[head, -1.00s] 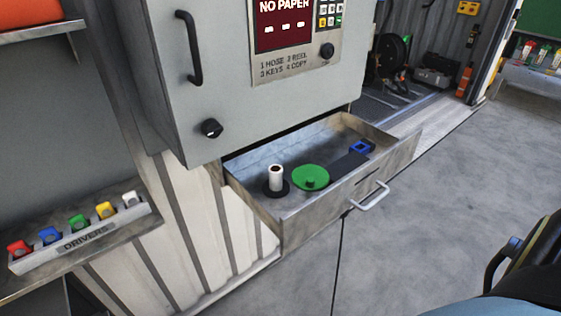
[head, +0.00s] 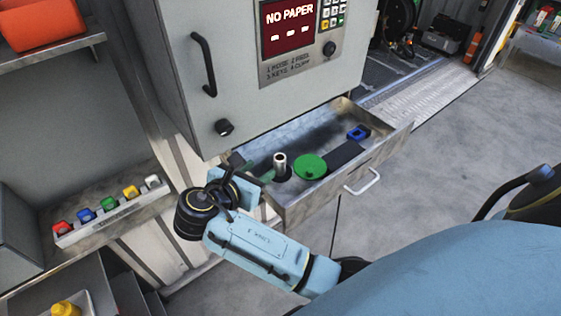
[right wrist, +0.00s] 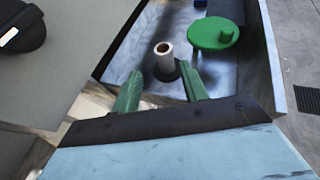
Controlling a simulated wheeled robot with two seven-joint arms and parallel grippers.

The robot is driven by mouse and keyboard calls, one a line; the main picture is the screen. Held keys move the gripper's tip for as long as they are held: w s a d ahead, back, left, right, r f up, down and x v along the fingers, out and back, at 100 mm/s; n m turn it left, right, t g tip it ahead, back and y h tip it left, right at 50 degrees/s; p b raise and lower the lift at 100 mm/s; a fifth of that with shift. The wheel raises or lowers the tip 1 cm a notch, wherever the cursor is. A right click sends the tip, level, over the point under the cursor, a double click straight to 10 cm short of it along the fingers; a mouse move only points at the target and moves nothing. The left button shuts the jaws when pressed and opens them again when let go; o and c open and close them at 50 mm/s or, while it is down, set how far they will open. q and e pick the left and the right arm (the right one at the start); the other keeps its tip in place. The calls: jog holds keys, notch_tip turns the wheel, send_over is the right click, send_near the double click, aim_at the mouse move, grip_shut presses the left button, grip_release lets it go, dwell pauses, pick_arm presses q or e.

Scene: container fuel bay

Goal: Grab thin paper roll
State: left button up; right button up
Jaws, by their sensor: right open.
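The thin paper roll (head: 280,162) is a small white upright cylinder on a dark round base in the open drawer (head: 310,205), below the NO PAPER panel. It also stands upright in the right wrist view (right wrist: 165,60), with its hollow brown core showing. My right gripper (head: 258,168) is at the drawer's left end, just left of the roll. In the right wrist view its two green fingers (right wrist: 160,88) are spread, with the roll beyond them, roughly between their lines and not held. My left gripper is not in view.
A green disc with a knob (head: 311,166) lies right of the roll, and a blue square piece (head: 357,132) sits farther back in the drawer. The cabinet (head: 170,60) overhangs the drawer's rear.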

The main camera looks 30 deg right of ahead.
aim_at(280, 155)
jog(key=p+x, duration=0.1)
jog(key=x, duration=0.8)
jog(key=shift+a, duration=0.15)
jog(key=c, duration=0.8)
